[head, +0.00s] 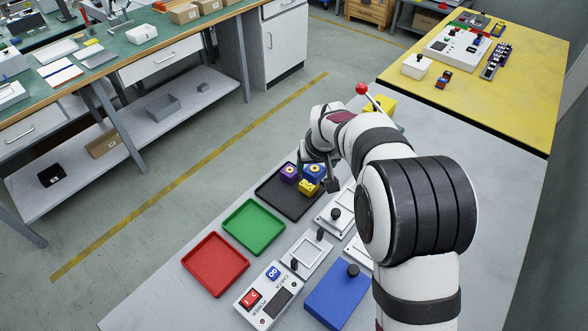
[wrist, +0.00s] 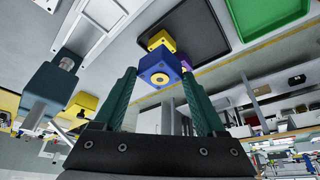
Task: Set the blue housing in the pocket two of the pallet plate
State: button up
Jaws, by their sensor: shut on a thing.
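The blue housing (head: 314,170) is at the right end of the black tray, with a round opening on top. In the wrist view the blue housing (wrist: 158,69) sits between the fingertips of my gripper (wrist: 160,76), which is shut on it. I cannot tell whether it is lifted off the tray. White plates with square frames (head: 305,256) lie right of the trays; I cannot tell which is the pallet plate or pocket two, and my arm hides part of this area.
A yellow housing (head: 308,186) and a purple housing (head: 289,171) are close by the blue one at the black tray (head: 268,196). Green (head: 254,226) and red (head: 215,264) trays look empty. A blue block (head: 338,300) with a black knob and a control box (head: 253,301) stand nearer.

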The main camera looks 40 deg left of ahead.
jog(key=s+d+f+m+h, duration=0.1)
jog(key=d+m+h, duration=0.2)
jog(key=d+m, duration=0.6)
jog(key=s+d+f+m+h, duration=0.1)
jog(key=d+f+m+h, duration=0.15)
jog(key=d+m, duration=0.65)
jog(key=shift+h, duration=0.45)
jog(key=shift+f, duration=2.4)
jog(key=shift+f, duration=0.65)
jog(key=o, duration=1.4)
jog(key=shift+o, duration=0.2)
